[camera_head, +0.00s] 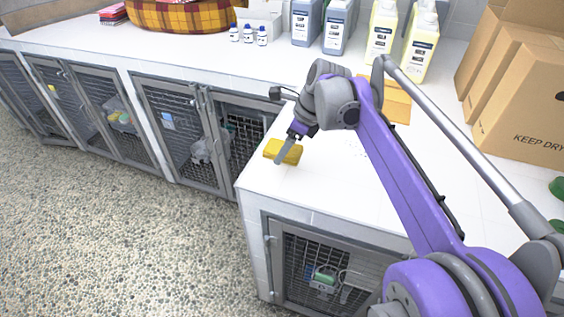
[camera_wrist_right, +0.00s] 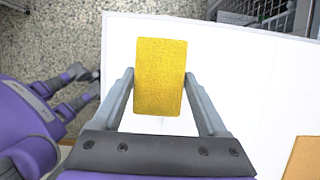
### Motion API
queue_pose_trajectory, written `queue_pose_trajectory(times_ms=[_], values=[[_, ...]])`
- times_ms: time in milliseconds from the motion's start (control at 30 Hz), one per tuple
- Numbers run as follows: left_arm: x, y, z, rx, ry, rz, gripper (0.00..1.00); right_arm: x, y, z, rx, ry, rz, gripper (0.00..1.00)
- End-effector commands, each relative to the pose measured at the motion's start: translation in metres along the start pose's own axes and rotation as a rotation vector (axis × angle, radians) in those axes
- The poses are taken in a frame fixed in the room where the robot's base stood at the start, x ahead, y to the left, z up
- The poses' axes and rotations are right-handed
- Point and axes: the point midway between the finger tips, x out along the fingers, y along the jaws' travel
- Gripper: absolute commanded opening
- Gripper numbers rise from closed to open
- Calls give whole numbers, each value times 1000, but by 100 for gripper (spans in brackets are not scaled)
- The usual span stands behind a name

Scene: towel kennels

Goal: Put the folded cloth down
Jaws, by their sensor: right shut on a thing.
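The folded cloth (camera_head: 289,148) is a small yellow block-like bundle at the near-left corner of the white counter (camera_head: 330,190). My right gripper (camera_head: 288,150) reaches down to it from above, with its fingers on opposite sides of the cloth. In the right wrist view the cloth (camera_wrist_right: 160,70) lies between the two grey fingers (camera_wrist_right: 160,92), which press on its left and right edges. White counter shows around it. Whether its underside touches the counter cannot be told.
A flat orange-tan piece (camera_head: 398,105) lies on the counter behind my arm. Bottles (camera_head: 337,28), jugs (camera_head: 420,45) and small vials (camera_head: 248,36) stand at the back. Cardboard boxes (camera_head: 525,100) stand at the right. Wire-door kennels (camera_head: 185,135) line the front. The counter's near-left edge is close to the cloth.

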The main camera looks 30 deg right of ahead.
Motion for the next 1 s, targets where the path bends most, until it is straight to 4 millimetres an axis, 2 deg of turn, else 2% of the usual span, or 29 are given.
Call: queue_pose_trajectory(times_ms=[400, 867, 900, 1000], values=[[2, 0, 2, 0, -2, 0, 0, 45, 0, -19, -1, 0, 0, 32], [6, 0, 6, 0, -4, 0, 0, 52, 0, -22, -1, 0, 0, 32], [6, 0, 6, 0, -5, 0, 0, 52, 0, -22, -1, 0, 0, 78], [6, 0, 5, 0, -4, 0, 0, 52, 0, -22, -2, 2, 1, 96]])
